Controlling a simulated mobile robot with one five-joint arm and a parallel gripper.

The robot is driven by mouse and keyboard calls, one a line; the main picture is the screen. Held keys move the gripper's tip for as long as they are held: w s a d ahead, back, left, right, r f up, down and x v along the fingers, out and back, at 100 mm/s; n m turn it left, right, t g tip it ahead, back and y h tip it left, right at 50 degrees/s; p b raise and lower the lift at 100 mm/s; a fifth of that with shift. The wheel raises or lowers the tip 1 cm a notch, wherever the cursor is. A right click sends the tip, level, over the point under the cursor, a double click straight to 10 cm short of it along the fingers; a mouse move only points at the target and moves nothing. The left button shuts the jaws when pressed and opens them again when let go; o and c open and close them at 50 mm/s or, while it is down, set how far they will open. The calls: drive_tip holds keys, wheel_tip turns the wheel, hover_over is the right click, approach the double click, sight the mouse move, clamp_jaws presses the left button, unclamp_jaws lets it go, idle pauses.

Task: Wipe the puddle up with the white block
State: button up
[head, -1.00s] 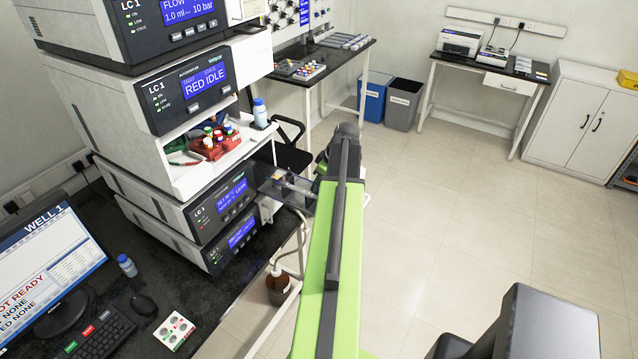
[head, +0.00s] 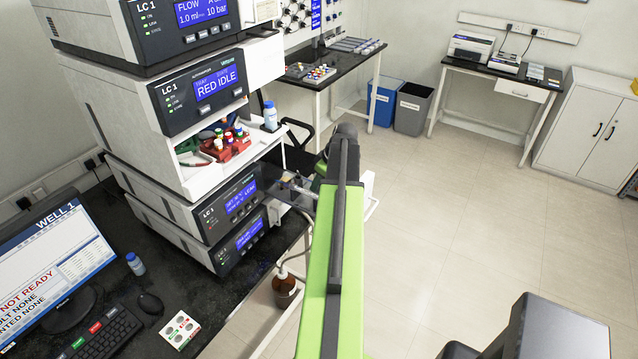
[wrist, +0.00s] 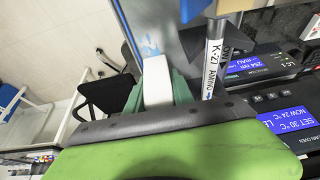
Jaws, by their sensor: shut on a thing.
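My gripper (wrist: 158,92) is shut on the white block (wrist: 156,78), which sits between its green fingers in the wrist view. Just beyond the block is a small blue-and-white patch (wrist: 150,43), which may be the puddle; I cannot tell whether the block touches it. The patch lies at the edge of a grey, glossy tray-like surface (wrist: 180,28). A clear tray-like part (head: 288,190) juts from the instrument stack beside the arm's end.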

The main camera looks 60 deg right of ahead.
drive_tip(key=shift+s, duration=1.05)
drive_tip(key=shift+s, duration=0.1)
drive_tip(key=shift+s, duration=1)
drive_tip(key=shift+w, duration=0.15)
drive_tip(key=shift+w, duration=2.15)
drive_tip(key=shift+s, duration=1.15)
